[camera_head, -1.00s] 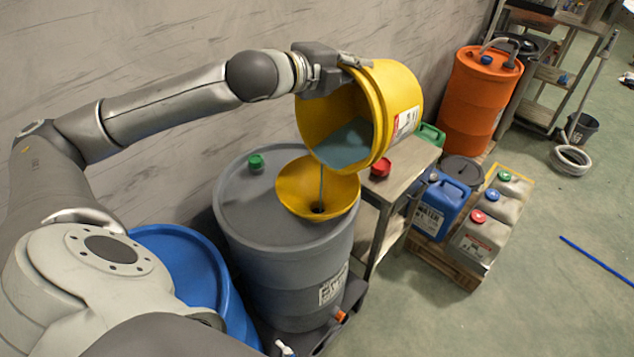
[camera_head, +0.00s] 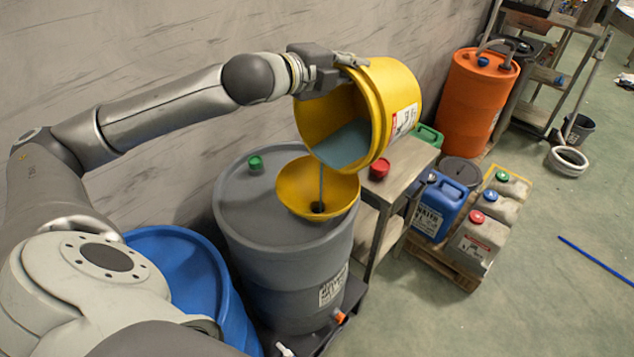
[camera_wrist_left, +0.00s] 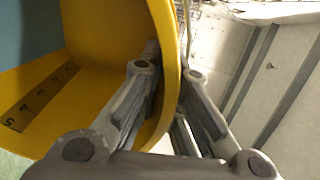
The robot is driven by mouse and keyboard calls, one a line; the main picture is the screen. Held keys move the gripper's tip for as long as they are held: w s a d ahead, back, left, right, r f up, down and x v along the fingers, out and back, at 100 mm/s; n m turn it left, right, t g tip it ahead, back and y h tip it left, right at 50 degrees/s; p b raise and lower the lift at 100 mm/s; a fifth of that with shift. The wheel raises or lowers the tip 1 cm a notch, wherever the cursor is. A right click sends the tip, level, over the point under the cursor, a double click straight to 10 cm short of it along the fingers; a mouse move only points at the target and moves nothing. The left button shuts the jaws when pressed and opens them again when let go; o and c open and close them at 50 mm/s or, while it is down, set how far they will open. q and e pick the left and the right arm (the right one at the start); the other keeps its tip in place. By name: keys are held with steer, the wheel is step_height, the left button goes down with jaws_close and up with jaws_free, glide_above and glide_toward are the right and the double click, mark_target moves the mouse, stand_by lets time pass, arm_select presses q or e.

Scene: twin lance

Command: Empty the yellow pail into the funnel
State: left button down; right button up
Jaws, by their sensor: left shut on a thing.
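The yellow pail (camera_head: 399,92) is tipped on its side above the yellow funnel (camera_head: 342,190). Blue-grey liquid (camera_head: 343,146) lies in the pail, and a thin stream falls from its lip into the funnel's hole. The funnel sits in the top of a grey drum (camera_head: 243,208). My left gripper (camera_head: 345,62) is shut on the pail's upper rim. In the left wrist view the fingers (camera_wrist_left: 165,85) clasp the pail's wall (camera_wrist_left: 100,70), with one finger inside and a dark scale strip showing. My right gripper is not in view.
A green cap (camera_head: 255,163) is on the drum top. A blue drum (camera_head: 185,262) stands to the left. A small bench (camera_head: 402,170) with a red cap (camera_head: 379,168) is close on the right. Jerrycans and an orange drum (camera_head: 478,98) stand beyond. The floor at right is mostly clear.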

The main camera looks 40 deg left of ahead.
arm_select(q)
steer(key=shift+s+a+r+b, duration=0.1)
steer(key=shift+s+r+b, duration=0.15)
steer(key=shift+s+b, duration=0.15)
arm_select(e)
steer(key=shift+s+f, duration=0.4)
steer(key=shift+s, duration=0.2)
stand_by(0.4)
